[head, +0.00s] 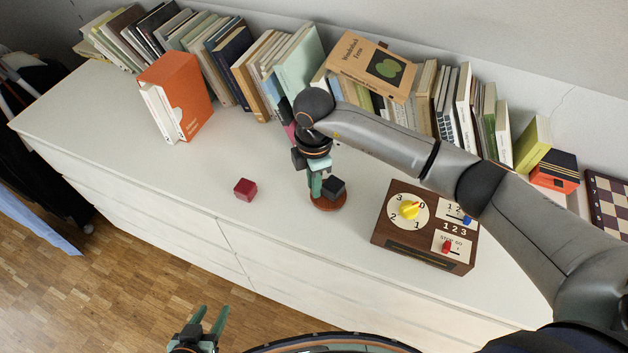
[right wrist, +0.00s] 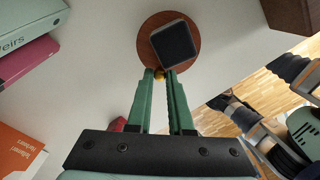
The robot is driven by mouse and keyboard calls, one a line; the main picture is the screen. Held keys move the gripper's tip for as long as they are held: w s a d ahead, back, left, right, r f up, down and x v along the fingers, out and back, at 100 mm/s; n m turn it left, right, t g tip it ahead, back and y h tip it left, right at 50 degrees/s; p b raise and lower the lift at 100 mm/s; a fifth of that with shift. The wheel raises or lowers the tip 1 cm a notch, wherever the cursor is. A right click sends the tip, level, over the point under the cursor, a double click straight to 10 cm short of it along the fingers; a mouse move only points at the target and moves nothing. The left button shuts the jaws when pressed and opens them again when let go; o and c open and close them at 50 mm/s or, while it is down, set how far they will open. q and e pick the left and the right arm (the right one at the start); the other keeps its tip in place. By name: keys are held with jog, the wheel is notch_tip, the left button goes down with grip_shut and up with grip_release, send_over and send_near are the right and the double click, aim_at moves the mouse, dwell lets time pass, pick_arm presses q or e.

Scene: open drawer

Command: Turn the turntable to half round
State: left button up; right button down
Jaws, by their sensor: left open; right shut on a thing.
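The turntable (head: 326,205) is a small round brown disc on the white cabinet top. It also shows in the right wrist view (right wrist: 148,52). A black block (head: 334,187) sits on the disc, and its dark top shows in the right wrist view (right wrist: 174,43). My right gripper (head: 315,195) points down at the disc's edge. Its green fingers (right wrist: 160,76) are shut on a small yellow knob (right wrist: 160,73) at the rim, partly hidden between the fingertips. My left gripper (head: 211,312) is open and empty, low in front of the cabinet.
A dark red cube (head: 245,189) lies left of the turntable. A brown box with dials and switches (head: 408,235) stands to the right. Books (head: 180,45) line the back, with an orange-red one (head: 180,92) standing forward. The white top (head: 120,125) is clear at front left.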

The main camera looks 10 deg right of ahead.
aim_at(324, 205)
jog(key=shift+s+n, duration=0.2)
jog(key=shift+n, duration=0.55)
jog(key=shift+s+n, duration=0.2)
jog(key=shift+n, duration=0.55)
jog(key=shift+s+d+n+b, duration=0.1)
jog(key=shift+s+n+b, duration=0.25)
jog(key=shift+n, duration=1.05)
jog(key=shift+s+d+n+b, duration=0.15)
jog(key=shift+s+n+b, duration=0.1)
jog(key=shift+n, duration=0.6)
jog(key=shift+s+d+n+b, duration=0.1)
jog(key=shift+s+n+b, duration=0.1)
jog(key=shift+n, duration=0.65)
jog(key=shift+s+d+n+b, duration=0.15)
jog(key=shift+n+b, duration=0.15)
jog(key=shift+n, duration=0.4)
jog(key=shift+s+d+n+b, duration=0.15)
jog(key=shift+n+b, duration=0.1)
jog(key=shift+n, duration=0.45)
jog(key=shift+d+n, duration=0.1)
jog(key=shift+n, duration=0.3)
jog(key=c, duration=0.8)
grip_release()
notch_tip(324, 205, up, 13)
jog(key=shift+f+b, duration=0.2)
jog(key=shift+b, duration=0.1)
